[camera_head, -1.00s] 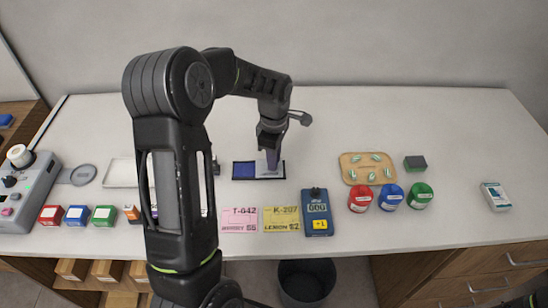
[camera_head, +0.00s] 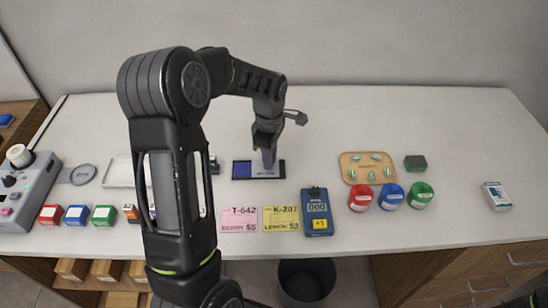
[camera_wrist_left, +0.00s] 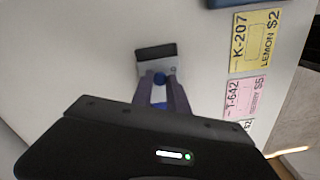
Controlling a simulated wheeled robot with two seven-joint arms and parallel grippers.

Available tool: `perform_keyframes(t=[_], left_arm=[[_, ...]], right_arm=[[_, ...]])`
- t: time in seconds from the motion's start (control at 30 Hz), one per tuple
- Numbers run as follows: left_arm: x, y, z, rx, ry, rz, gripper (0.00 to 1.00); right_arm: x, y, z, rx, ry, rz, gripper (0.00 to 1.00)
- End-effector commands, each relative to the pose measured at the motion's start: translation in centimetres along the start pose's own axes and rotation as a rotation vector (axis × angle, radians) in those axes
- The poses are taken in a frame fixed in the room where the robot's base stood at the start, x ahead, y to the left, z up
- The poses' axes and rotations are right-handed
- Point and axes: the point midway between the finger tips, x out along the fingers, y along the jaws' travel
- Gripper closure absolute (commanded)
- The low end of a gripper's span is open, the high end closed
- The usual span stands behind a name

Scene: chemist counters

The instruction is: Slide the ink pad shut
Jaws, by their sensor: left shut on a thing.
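The ink pad (camera_head: 242,170) lies on the white counter with its blue inked part showing on the left. Its pale sliding lid (camera_head: 262,176) covers the middle, and a dark strip of the base shows at the right end. In the left wrist view the grey lid (camera_wrist_left: 157,67) carries a blue knob (camera_wrist_left: 160,78). A blue inked strip (camera_wrist_left: 158,104) shows between the fingers. My left gripper (camera_head: 268,166) points down over the lid; in the left wrist view its fingers (camera_wrist_left: 161,86) are shut on the knob. My right gripper is not in view.
Pink (camera_head: 239,219) and yellow (camera_head: 281,218) cards and a blue device (camera_head: 317,212) lie in front of the pad. A wooden tray (camera_head: 348,173) and red, blue and green jars stand to the right. The counter behind the pad is clear.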

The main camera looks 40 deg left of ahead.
Motion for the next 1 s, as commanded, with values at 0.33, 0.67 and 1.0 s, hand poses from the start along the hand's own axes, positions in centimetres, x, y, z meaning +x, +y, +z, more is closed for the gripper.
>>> perform_keyframes(t=[0.33,0.67,1.0], left_arm=[[0.0,-2.3,-5.7,-0.003,0.002,0.003,1.0],[-0.1,-2.3,-5.9,-0.004,0.004,0.001,0.75],[0.0,-2.3,-5.7,-0.002,0.002,0.001,0.59]], right_arm=[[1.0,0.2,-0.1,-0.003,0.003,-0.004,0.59],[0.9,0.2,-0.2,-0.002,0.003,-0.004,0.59],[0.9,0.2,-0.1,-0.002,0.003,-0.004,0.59]])
